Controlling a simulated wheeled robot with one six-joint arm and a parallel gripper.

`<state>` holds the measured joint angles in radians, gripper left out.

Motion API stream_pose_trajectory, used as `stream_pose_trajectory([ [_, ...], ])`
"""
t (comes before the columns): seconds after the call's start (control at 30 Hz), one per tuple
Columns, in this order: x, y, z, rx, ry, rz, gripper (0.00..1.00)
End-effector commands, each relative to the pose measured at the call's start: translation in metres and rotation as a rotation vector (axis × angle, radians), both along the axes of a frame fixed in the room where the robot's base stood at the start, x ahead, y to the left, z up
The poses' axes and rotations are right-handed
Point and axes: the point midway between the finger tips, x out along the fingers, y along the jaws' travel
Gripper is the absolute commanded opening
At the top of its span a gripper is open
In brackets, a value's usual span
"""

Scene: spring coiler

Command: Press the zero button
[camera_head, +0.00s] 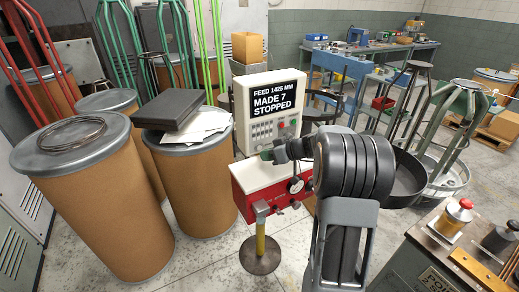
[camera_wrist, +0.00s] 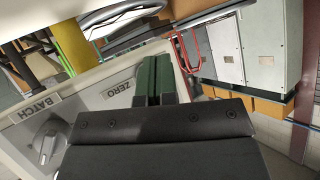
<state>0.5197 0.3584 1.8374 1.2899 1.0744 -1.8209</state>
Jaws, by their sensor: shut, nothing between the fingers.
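The grey-white control console (camera_head: 281,135) shows a black screen (camera_head: 274,101) reading "FEED 1425 MM MADE 7 STOPPED". In the wrist view, its pale panel carries a ZERO label (camera_wrist: 120,88) and a BATCH label (camera_wrist: 37,108). I see no zero button; my gripper may hide it. My gripper (camera_wrist: 154,62) has its green fingers shut and empty, just right of the ZERO label. I cannot tell whether the tips touch anything. In the head view my gripper (camera_head: 267,155) is in front of the console's lower part, above a red and white machine (camera_head: 247,190).
A grey knob (camera_wrist: 47,146) sits below the BATCH label. Cardboard drums (camera_head: 97,200) stand at left, one bearing a dark binder (camera_head: 184,108) and papers. A yellow post on a dark base (camera_head: 260,257) stands in front. A blue workbench (camera_head: 365,55) is at the back.

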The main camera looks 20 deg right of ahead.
Motion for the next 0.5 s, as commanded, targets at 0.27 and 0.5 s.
stream_pose_trajectory([
  [0.27, 0.0019, 0.0001, -0.0011, -0.001, -0.001, 0.0, 0.0],
  [0.5, 0.0074, 0.0007, -0.0017, 0.0, -0.001, 0.0, 0.0],
])
